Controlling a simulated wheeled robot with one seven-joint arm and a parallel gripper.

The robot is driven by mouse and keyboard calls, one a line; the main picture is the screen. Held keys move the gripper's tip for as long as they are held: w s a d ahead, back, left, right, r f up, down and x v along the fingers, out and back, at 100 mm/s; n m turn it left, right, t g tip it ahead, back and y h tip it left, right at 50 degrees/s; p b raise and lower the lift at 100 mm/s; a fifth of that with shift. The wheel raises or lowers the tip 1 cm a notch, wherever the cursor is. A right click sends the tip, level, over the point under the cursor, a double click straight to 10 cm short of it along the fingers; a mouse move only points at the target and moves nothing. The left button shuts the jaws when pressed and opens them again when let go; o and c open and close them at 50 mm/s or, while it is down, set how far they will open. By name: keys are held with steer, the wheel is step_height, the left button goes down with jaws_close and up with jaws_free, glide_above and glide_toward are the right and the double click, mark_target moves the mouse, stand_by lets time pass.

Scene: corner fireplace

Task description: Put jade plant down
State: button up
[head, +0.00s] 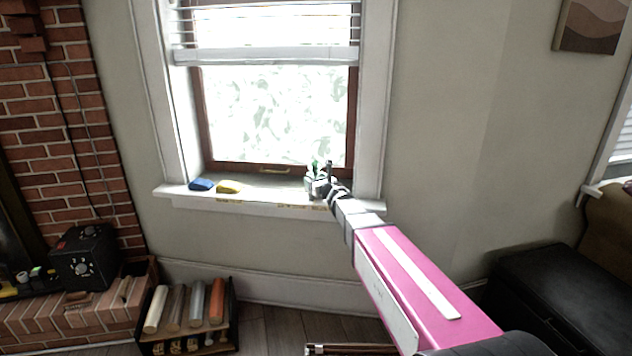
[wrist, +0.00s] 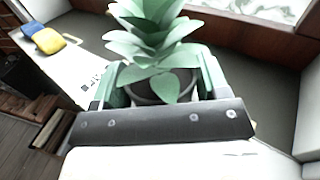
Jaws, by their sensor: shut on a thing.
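In the head view, my gripper (head: 321,184) and the small green plant (head: 315,166) are at the right part of the window sill (head: 262,196). The plant looks upright. The pot's underside is hidden, so I cannot tell whether it touches the sill.
A blue object (head: 201,184) and a yellow object (head: 229,186) lie on the sill's left part. The sill between them and my gripper is clear. The window frame (head: 372,120) rises close on the right. A rack of rolls (head: 186,308) stands on the floor below.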

steer(key=shift+f, duration=0.15)
steer(key=o, duration=1)
steer(key=shift+o, duration=0.2)
steer(key=v, duration=1.2)
